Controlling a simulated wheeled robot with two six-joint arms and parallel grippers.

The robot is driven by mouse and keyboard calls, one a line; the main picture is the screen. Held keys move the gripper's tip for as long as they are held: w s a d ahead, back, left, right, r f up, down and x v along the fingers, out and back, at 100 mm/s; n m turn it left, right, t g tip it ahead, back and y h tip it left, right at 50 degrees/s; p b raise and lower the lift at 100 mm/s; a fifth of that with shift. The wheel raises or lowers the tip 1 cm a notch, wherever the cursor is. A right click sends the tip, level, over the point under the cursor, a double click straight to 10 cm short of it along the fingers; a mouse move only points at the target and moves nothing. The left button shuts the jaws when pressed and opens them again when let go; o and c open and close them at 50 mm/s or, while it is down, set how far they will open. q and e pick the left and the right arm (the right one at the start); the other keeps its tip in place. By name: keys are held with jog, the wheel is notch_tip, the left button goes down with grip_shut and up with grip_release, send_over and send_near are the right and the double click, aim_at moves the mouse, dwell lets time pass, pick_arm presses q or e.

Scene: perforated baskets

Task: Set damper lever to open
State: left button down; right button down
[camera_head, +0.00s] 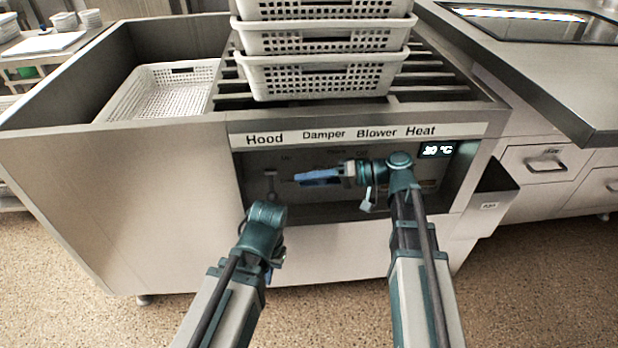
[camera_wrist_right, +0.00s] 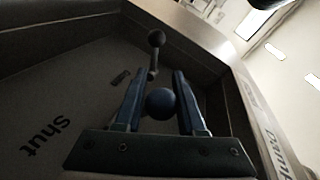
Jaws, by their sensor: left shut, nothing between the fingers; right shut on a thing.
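The control panel is marked Hood, Damper, Blower and Heat (camera_head: 340,135). My right gripper (camera_head: 305,178) reaches left across the panel, below the Damper label. In the right wrist view its blue fingers (camera_wrist_right: 158,98) are shut on the dark ball knob (camera_wrist_right: 160,104) of a lever, apparently the damper lever. Its shaft is hidden, so I cannot tell its exact setting. The word Shut (camera_wrist_right: 46,138) shows to the left of the fingers. A second ball-ended lever (camera_wrist_right: 156,40) stands beyond, apparently the Hood lever (camera_head: 271,183). My left gripper (camera_head: 269,275) is low before the panel, mostly hidden by its wrist, shut and empty.
White perforated baskets (camera_head: 320,78) are stacked on the slatted top above the panel. Another basket (camera_head: 125,105) lies in the bay to the left. A small bin (camera_head: 490,205) hangs at the right side, near a counter (camera_head: 520,75). The floor in front is clear.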

jog(key=shift+w+r+m+p, duration=0.3)
jog(key=shift+w+r+m, duration=0.05)
jog(key=shift+r+m, duration=0.05)
jog(key=shift+w, duration=0.1)
dwell(0.3)
jog(key=c, duration=0.5)
grip_release()
jog(key=shift+d, duration=0.1)
jog(key=p+v, duration=0.2)
jog(key=v, duration=0.5)
jog(key=shift+d+r, duration=0.1)
jog(key=shift+d, duration=0.1)
